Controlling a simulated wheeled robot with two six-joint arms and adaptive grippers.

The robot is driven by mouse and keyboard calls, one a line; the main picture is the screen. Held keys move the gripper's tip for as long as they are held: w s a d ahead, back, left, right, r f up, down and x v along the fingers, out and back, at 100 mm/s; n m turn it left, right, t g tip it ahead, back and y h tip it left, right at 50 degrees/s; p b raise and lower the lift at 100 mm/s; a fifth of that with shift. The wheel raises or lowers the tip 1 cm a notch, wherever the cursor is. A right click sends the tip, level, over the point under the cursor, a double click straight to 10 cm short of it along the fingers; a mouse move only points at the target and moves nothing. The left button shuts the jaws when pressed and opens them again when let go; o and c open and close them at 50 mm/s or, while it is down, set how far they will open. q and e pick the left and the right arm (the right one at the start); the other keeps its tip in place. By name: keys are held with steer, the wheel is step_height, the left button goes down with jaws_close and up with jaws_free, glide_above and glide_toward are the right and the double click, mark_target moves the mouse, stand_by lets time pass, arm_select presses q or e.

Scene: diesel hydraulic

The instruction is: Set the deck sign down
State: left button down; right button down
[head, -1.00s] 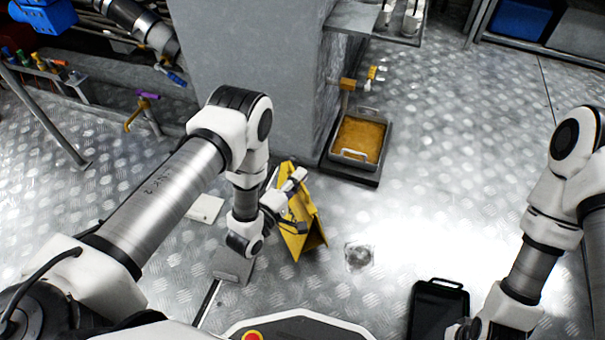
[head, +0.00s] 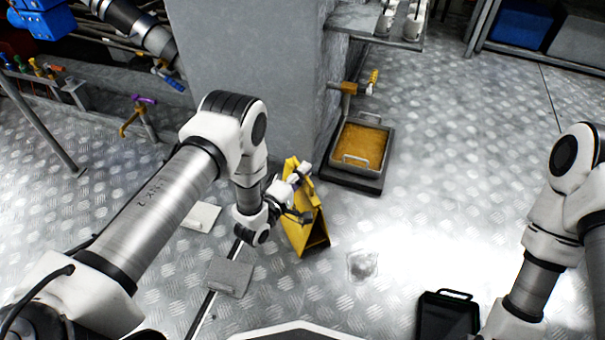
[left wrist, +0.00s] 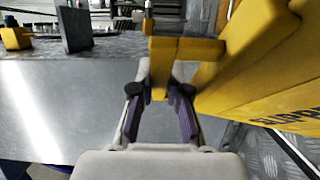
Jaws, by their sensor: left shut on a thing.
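The deck sign is a yellow folding A-frame (head: 305,228) right of my left forearm in the head view, close to the floor; I cannot tell whether its feet touch. My left gripper (head: 298,178) is shut on its top. In the left wrist view the fingers (left wrist: 160,95) close on the sign's yellow top bar (left wrist: 187,50), and its panel with dark lettering (left wrist: 270,90) fills the right side. My right arm shows at the right edge of the head view, but its gripper is out of frame.
A tray of amber liquid (head: 361,145) stands behind the sign, beside a grey cabinet (head: 250,70). A black tray (head: 447,315) lies at front right. A floor drain (head: 362,264) and flat grey plates (head: 230,277) are near the sign. Open checker-plate floor lies to the right.

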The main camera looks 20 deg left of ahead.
arm_select(q)
steer(key=c, duration=1.2)
jaws_free()
steer(key=shift+f, duration=0.1)
steer(key=shift+o, duration=0.2)
